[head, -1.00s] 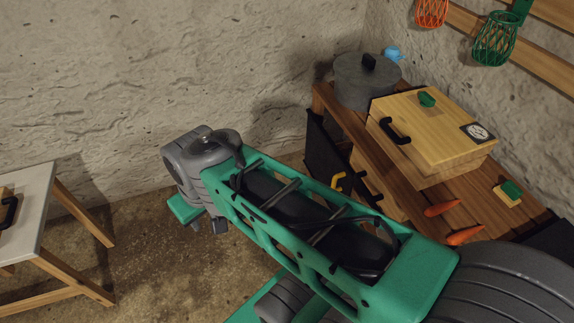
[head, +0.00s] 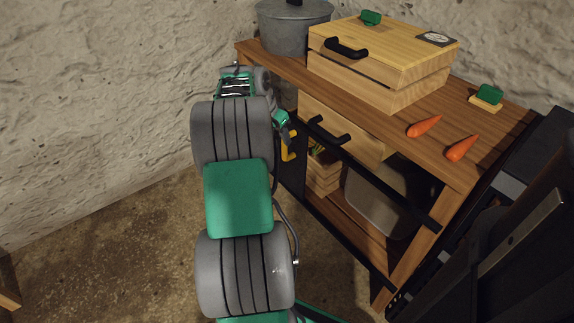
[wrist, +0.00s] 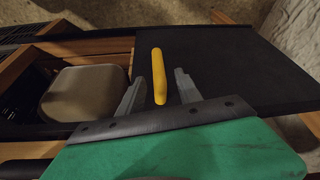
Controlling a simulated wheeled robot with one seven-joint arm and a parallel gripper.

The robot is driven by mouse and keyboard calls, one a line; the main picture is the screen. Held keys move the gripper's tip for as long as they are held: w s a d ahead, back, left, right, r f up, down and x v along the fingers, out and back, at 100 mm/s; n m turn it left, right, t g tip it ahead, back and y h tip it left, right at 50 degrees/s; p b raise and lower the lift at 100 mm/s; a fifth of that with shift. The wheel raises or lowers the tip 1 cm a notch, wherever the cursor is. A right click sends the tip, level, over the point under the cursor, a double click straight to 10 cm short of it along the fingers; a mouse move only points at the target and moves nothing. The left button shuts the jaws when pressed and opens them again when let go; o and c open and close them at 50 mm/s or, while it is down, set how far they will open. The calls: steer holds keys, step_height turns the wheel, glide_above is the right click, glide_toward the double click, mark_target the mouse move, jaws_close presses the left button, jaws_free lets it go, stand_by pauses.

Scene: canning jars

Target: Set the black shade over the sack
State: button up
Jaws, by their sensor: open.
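The black shade is a flat dark panel (head: 291,181) at the left end of the wooden cabinet's front. Its yellow handle (head: 289,147) is partly behind my arm in the head view. In the wrist view the panel (wrist: 235,68) lies ahead, with the yellow handle (wrist: 158,75) upright between my fingers. My gripper (wrist: 160,82) is open, one finger on each side of the handle; I cannot tell whether either touches it. I see no clear sack; the area behind the panel is hidden.
A grey-beige rounded container (head: 385,195) sits in the open lower bay, also in the wrist view (wrist: 83,94). A wooden crate (head: 322,172) stands left of it. Above is a drawer (head: 350,137) with a black handle. A wooden box (head: 385,65), pot (head: 293,25) and carrots (head: 425,126) are on top.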

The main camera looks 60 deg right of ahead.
steer(key=b+x, duration=0.2)
steer(key=x, duration=0.6)
steer(key=shift+s+d+r, duration=0.1)
steer(key=shift+s, duration=0.05)
steer(key=shift+c, duration=0.4)
jaws_close()
stand_by(0.7)
